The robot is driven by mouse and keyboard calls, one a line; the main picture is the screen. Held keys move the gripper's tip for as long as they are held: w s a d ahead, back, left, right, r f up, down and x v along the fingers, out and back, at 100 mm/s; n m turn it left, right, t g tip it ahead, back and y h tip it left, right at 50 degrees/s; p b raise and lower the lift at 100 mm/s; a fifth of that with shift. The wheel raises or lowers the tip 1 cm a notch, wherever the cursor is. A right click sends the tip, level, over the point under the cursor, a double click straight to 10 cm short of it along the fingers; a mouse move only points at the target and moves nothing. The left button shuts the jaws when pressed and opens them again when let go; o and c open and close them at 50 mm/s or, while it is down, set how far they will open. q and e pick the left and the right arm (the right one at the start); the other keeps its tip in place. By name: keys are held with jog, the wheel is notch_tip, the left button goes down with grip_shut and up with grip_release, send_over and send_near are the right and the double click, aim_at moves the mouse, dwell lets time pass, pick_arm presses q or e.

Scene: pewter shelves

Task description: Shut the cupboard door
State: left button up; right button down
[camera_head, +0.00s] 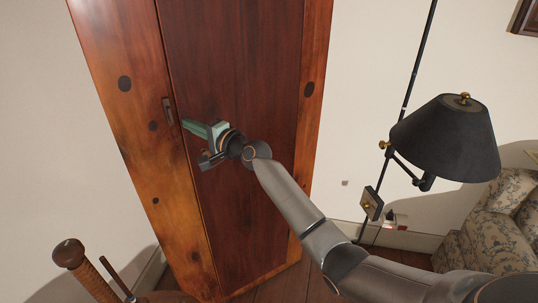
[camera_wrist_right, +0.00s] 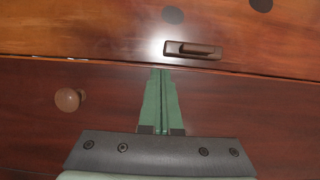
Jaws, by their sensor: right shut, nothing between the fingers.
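The tall wooden cupboard (camera_head: 145,115) stands in the middle left of the head view, with a dark reddish door (camera_head: 230,60) in a lighter orange frame. The door looks flush or nearly flush with the frame; a thin dark seam shows in the wrist view. A dark latch (camera_head: 168,111) sits on the frame beside the seam; it also shows in the wrist view (camera_wrist_right: 193,49). A round brown knob (camera_wrist_right: 68,100) is on the door. My right gripper (camera_head: 184,122) is shut and empty, its green fingertips (camera_wrist_right: 162,70) at the door's latch-side edge. Contact cannot be told. My left gripper is out of view.
A black-shaded lamp (camera_head: 445,140) on a thin pole stands right of the cupboard, beside a floral armchair (camera_head: 490,235). A turned wooden post (camera_head: 85,270) of some furniture is at the lower left. Bare wall lies left of the cupboard.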

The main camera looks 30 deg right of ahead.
jog(key=shift+w+d+r+h, duration=0.15)
jog(key=shift+r+h, duration=0.15)
jog(key=shift+r, duration=0.25)
jog(key=shift+d, duration=0.1)
jog(key=a+f+p+v, duration=0.1)
jog(key=v, duration=1.2)
jog(key=s+f+n+g+h, duration=0.15)
jog(key=s+f, duration=0.25)
jog(key=f, duration=0.4)
jog(key=s+a+f+n+g+h, duration=0.1)
jog(key=s+f+n, duration=0.25)
jog(key=f, duration=0.45)
jog(key=s+f+n+g+h, duration=0.1)
jog(key=s+f+n, duration=0.1)
jog(key=s+f, duration=0.4)
jog(key=s+a+f+n+g, duration=0.2)
jog(key=s+f+n, duration=0.6)
jog(key=s+f, duration=0.5)
jog(key=s+g+h, duration=0.1)
jog(key=s, duration=0.4)
jog(key=shift+f, duration=0.25)
